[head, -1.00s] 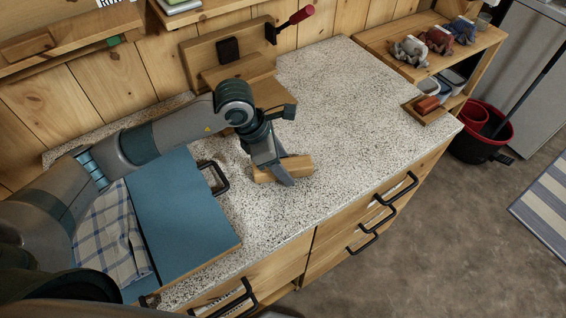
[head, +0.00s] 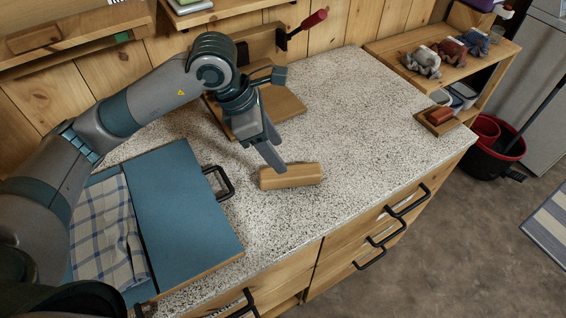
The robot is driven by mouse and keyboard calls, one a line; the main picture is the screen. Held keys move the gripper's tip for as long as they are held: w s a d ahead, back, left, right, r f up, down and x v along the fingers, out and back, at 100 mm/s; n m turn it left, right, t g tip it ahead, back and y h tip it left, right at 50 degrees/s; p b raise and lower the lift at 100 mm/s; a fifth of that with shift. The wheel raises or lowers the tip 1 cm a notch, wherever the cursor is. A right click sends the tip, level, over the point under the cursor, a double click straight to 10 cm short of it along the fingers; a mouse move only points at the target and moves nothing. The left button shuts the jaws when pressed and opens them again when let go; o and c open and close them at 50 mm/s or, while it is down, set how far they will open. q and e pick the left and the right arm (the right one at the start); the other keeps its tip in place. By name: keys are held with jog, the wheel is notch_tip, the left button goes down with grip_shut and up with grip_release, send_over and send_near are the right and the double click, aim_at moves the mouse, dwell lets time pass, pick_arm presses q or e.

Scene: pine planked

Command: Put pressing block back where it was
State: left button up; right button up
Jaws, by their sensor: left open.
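The pressing block, a light wooden bar (head: 291,176), lies flat on the speckled countertop (head: 330,110), in front of the wooden stand. My left gripper (head: 272,160) is open and empty. Its fingers point down just above and behind the block's left part and appear clear of it. My left arm hides part of the wooden stand (head: 287,100), which has a base, an upright back and a red-handled clamp (head: 306,26). My right gripper is not in view.
A blue board (head: 178,215) with a black handle (head: 220,183) and a checkered cloth (head: 103,235) lies at the left. A small tray (head: 436,124) with a reddish block sits by the shelf at right. The countertop's middle and right are clear.

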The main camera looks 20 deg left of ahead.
pick_arm(q)
jog(key=shift+a+r, duration=0.2)
jog(key=shift+r, duration=0.3)
jog(key=shift+s+a+r, duration=0.15)
jog(key=shift+a+r, duration=0.1)
jog(key=shift+r, duration=0.4)
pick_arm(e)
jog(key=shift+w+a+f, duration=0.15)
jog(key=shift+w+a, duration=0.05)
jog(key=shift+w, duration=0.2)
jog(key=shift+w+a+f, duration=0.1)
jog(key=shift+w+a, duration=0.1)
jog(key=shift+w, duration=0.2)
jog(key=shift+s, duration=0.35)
